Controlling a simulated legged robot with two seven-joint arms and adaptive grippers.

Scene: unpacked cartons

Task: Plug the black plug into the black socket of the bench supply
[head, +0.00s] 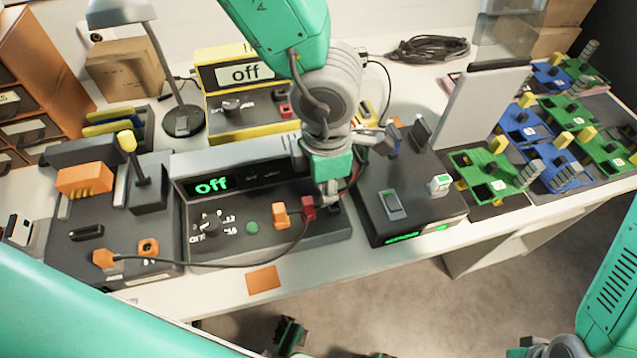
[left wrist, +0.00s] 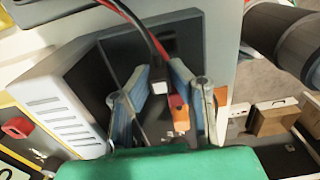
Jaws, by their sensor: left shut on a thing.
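The bench supply (head: 264,176) is a grey box with a green "off" display, a knob and a green button. An orange plug (head: 280,213) and a red plug (head: 308,207) stand at the right of its front panel. My left gripper (head: 330,190) is low over the panel's right end, beside the red plug. In the left wrist view my left gripper (left wrist: 160,84) is shut on the black plug (left wrist: 159,88), whose red and black leads run upward. The head view hides the plug behind the gripper.
A dark device with a switch (head: 393,205) stands close right of the supply. A yellow supply (head: 213,105) and a lamp (head: 184,120) stand behind. A dark unit with orange parts (head: 140,250) stands left, its cable crossing the supply's front. Green and blue trays fill the right.

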